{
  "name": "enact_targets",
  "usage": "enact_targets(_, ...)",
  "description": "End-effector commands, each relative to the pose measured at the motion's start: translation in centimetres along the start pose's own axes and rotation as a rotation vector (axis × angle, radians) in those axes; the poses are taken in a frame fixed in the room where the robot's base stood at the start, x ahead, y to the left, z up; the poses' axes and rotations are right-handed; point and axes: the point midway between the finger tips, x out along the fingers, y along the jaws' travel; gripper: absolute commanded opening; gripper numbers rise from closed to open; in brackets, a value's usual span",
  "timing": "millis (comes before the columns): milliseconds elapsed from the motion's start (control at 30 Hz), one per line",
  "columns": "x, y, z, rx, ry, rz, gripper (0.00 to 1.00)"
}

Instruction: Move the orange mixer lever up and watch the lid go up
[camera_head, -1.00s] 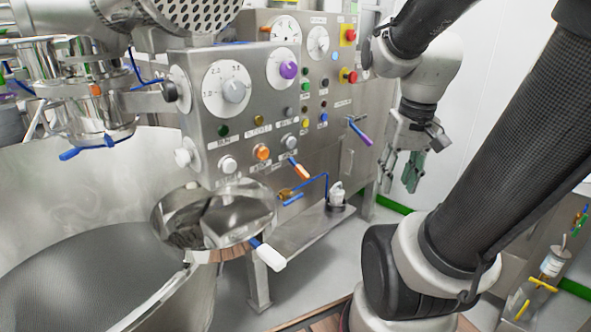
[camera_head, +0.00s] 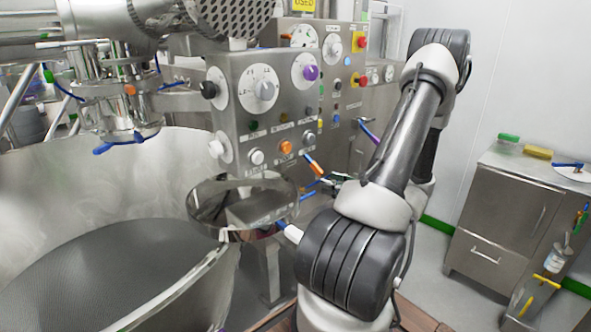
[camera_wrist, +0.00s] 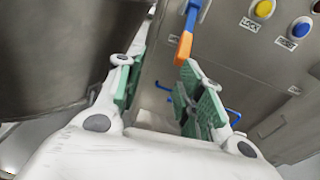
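The orange lever (camera_head: 314,164) sticks out from the lower right of the steel control panel (camera_head: 235,130). In the wrist view the orange lever (camera_wrist: 184,47) hangs on a blue stem just beyond the right finger's tip, near the top centre. My gripper (camera_wrist: 163,88) is open, with green pads apart and nothing between them. The lever is not between the pads; I cannot tell whether it touches the right finger. In the head view my gripper (camera_head: 334,184) is small and partly hidden by my arm, just below and right of the lever. I cannot tell which part is the lid.
A large steel bowl (camera_head: 60,190) stands at the left. A shiny round steel vessel (camera_head: 205,207) lies below the panel, close to my arm. A purple-handled lever (camera_head: 369,131) is right of the orange one. A steel cabinet (camera_head: 505,215) stands at the right.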

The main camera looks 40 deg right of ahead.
Motion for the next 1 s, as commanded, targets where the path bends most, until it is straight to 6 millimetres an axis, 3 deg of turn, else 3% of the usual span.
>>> enact_targets(67, 0.4, -2.0, 1.2, 0.007, -0.044, -0.069, 0.38)
enact_targets(167, 0.9, -3.1, 2.2, 0.024, -0.085, -0.112, 0.38)
enact_targets(600, 7.3, -3.5, 3.0, 0.031, -0.092, -0.102, 0.38)
enact_targets(1000, 8.4, -3.7, 3.1, 0.032, -0.091, -0.104, 0.38)
